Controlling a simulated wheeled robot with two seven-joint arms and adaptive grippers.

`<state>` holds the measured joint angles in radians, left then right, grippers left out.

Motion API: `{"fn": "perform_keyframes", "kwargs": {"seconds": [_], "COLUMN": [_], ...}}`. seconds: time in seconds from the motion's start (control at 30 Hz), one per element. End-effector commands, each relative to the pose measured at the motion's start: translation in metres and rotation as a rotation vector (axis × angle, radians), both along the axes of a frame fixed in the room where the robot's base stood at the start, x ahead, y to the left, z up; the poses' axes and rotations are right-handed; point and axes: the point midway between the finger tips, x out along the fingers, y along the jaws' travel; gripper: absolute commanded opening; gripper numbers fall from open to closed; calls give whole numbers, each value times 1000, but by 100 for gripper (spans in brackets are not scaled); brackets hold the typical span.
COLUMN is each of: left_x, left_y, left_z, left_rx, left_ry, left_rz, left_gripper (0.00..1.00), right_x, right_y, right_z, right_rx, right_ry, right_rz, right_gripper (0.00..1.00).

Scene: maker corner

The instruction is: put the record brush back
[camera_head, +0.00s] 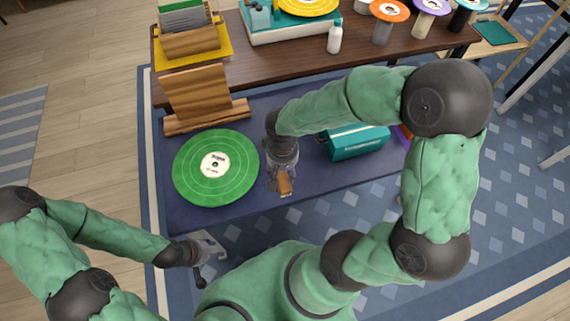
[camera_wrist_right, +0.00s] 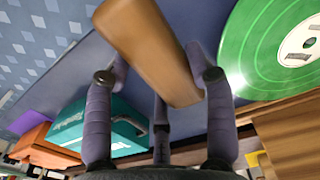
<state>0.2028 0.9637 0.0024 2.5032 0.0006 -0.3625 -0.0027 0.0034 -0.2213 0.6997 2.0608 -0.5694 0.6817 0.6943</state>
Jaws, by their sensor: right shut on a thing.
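The record brush (camera_head: 285,185) is a brown wooden block in my right gripper (camera_head: 283,175), above the dark blue mat (camera_head: 230,215). In the right wrist view the brush (camera_wrist_right: 150,45) sits slanted between the fingers of my right gripper (camera_wrist_right: 160,85), which is shut on it. The underside of the brush is hidden. My left gripper (camera_head: 211,249) is low at the mat's near edge, away from the brush; its finger gap is too small to tell.
A green record (camera_head: 190,180) lies left of my right gripper. A wooden stand (camera_head: 197,92) is behind it. A teal case (camera_head: 358,143) is to the right, partly behind my right arm; it also shows in the wrist view (camera_wrist_right: 85,130). The near mat is clear.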

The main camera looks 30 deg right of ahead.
Motion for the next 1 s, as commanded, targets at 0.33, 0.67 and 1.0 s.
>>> {"fn": "perform_keyframes", "kwargs": {"seconds": [0.33, 0.67, 1.0], "left_x": [0, 0, 0], "left_y": [0, 0, 0], "left_z": [-28, -37, -53], "left_rx": [0, 0, 0], "left_ry": [0, 0, 0], "left_rz": [0, 0, 0], "left_gripper": [40, 40, 40], "right_x": [51, 68, 73], "right_y": [-36, -48, -51], "right_z": [-49, -70, -108], "right_rx": [0, 0, 0], "right_ry": [3, 0, 1], "right_rz": [-1, 1, 1], "right_gripper": [24, 24, 24]}}
